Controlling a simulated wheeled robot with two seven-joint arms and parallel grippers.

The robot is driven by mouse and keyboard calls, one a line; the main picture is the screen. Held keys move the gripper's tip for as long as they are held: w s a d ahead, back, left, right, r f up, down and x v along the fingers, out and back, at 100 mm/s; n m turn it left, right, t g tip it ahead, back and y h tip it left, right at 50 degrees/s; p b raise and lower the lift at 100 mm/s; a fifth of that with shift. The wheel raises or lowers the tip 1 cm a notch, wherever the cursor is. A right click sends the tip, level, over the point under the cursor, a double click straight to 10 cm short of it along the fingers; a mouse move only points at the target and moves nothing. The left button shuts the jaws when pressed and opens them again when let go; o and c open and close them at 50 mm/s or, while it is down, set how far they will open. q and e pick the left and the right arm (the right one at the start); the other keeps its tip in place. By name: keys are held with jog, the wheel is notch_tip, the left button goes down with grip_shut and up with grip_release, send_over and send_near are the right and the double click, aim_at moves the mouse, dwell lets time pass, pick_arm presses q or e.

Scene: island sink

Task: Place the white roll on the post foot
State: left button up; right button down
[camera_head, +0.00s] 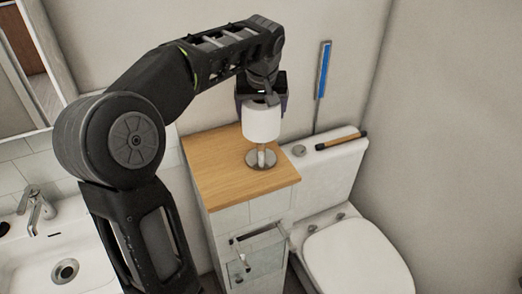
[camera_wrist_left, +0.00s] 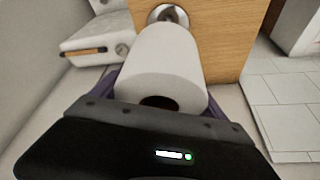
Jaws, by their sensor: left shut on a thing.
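The white roll (camera_head: 262,122) is upright in my left gripper (camera_head: 261,100), which is shut on it from above. In the head view the roll is over the post foot (camera_head: 261,159), a round metal base with a short post on the wooden cabinet top. Part of the post shows below the roll, so the roll's lower edge is above the base. In the left wrist view the roll (camera_wrist_left: 163,65) fills the middle, with the metal base (camera_wrist_left: 168,15) showing just beyond its far end. The roll hides the upper post. My right gripper is not in view.
The wooden cabinet top (camera_head: 225,165) is otherwise clear. The toilet cistern (camera_head: 330,160) stands to its right, with a dark, wooden-handled item (camera_head: 341,141) on it. A blue-headed tool (camera_head: 323,72) stands against the wall. A sink (camera_head: 50,262) is at the left.

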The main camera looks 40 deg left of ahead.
aim_at(261, 110)
pick_arm(q)
notch_tip(261, 110, down, 6)
jog(key=shift+r, duration=0.15)
jog(key=shift+f+p, duration=0.5)
jog(key=shift+f, duration=1.4)
jog(key=shift+f, duration=0.1)
jog(key=o, duration=1.3)
jog(key=b+v, duration=0.1)
jog(key=v, duration=1.1)
